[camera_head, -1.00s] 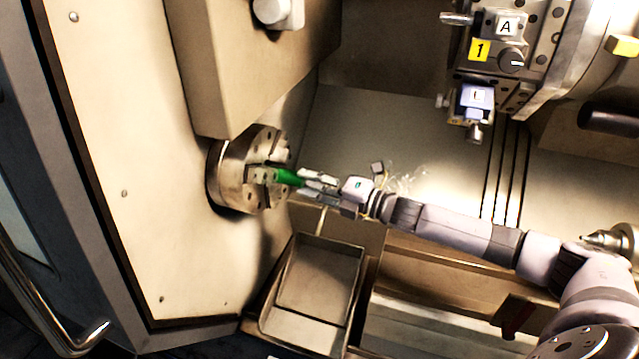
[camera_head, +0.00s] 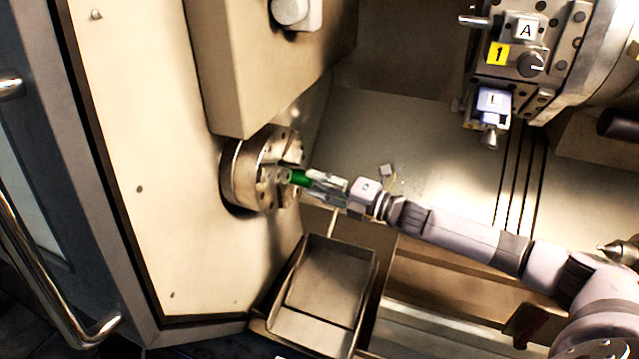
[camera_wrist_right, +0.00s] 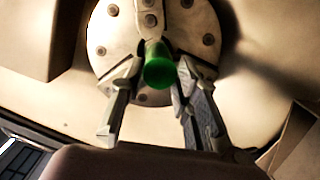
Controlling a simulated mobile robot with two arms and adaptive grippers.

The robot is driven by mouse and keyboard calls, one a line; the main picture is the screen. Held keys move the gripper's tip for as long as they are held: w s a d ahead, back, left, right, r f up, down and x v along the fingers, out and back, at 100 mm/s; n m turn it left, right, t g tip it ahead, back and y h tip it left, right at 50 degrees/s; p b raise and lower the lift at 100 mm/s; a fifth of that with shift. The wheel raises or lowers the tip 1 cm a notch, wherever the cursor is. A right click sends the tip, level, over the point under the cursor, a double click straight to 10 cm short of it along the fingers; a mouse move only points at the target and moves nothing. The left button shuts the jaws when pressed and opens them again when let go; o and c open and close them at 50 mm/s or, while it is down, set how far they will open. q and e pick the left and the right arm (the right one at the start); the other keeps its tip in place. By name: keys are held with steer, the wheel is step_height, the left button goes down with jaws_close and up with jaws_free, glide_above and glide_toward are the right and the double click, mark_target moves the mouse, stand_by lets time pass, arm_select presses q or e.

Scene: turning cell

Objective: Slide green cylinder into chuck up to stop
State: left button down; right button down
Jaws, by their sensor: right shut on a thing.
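The green cylinder (camera_head: 299,178) is between the fingers of my right gripper (camera_head: 315,183), at the front of the metal chuck (camera_head: 245,172). Its far end meets or overlaps the chuck jaws in the head view; how deep it sits cannot be told. In the right wrist view the cylinder (camera_wrist_right: 158,72) points toward the chuck face (camera_wrist_right: 110,38), near its middle, with its near end toward the camera. My right gripper (camera_wrist_right: 159,68) is shut on it, one finger on each side. The stop is not visible. My left gripper is not in view.
A beige housing (camera_head: 250,65) overhangs the chuck. An open metal tray (camera_head: 368,290) lies below the gripper. The tool turret (camera_head: 560,45) is at upper right, and a pointed tailstock centre (camera_head: 612,247) at right. The floor between chuck and turret is mostly clear.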

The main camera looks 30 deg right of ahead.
steer(key=shift+w+a, duration=0.15)
steer(key=shift+w, duration=0.05)
stand_by(0.5)
steer(key=c, duration=1.2)
jaws_free()
steer(key=shift+f, duration=0.1)
steer(key=shift+o, duration=0.8)
steer(key=shift+s, duration=0.1)
steer(key=shift+d+b+v, duration=0.2)
steer(key=shift+b+v, duration=0.2)
steer(key=shift+v, duration=1.45)
steer(key=shift+d+v, duration=0.2)
steer(key=shift+v, duration=1.05)
